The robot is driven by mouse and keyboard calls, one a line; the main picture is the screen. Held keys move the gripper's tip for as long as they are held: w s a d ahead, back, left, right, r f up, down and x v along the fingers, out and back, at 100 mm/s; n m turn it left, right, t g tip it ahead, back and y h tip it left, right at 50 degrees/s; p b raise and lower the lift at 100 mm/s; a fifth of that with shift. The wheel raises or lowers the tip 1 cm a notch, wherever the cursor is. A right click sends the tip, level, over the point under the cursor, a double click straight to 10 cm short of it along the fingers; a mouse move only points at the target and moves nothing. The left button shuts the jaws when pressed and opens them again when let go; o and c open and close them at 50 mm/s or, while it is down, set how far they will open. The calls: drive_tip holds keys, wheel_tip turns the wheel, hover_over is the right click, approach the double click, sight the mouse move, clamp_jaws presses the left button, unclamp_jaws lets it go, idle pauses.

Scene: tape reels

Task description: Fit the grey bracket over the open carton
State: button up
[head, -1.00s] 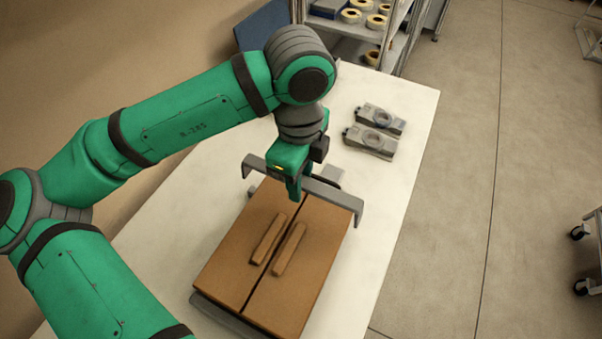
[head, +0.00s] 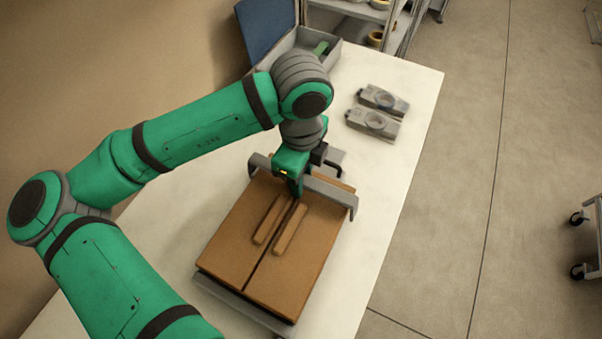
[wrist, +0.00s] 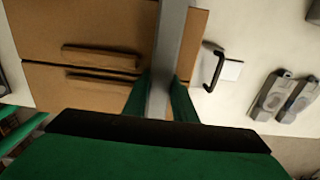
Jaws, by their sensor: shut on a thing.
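The grey bracket (head: 328,192) is a long bar with down-turned ends, and it also shows in the wrist view (wrist: 172,30). My gripper (head: 297,188) is shut on the middle of its bar. The brown carton (head: 237,238) lies below on the table, its two top flaps meeting at a dark seam, with a raised brown strip on each flap. The bracket lies crosswise over the carton's far end, with carton showing on both sides of the bar in the wrist view (wrist: 100,25). The right end hangs beside the carton's edge. I cannot tell whether the bar touches the top.
A grey base (head: 240,306) shows under the carton. A dark handle (wrist: 213,68) stands just beyond its far end. Two grey fixtures (head: 373,124) lie farther back on the white table (head: 405,165). A grey bin (head: 322,53) and shelves are behind. Table right of the carton is clear.

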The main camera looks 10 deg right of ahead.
drive_tip(key=shift+f, duration=0.15)
drive_tip(key=o, duration=1)
drive_tip(key=shift+c, duration=0.2)
drive_tip(key=shift+o, duration=0.7)
drive_tip(key=shift+s, duration=0.1)
wheel_tip(320, 180, up, 11)
wheel_tip(320, 180, down, 10)
drive_tip(key=shift+f, duration=0.2)
drive_tip(key=shift+r, duration=0.85)
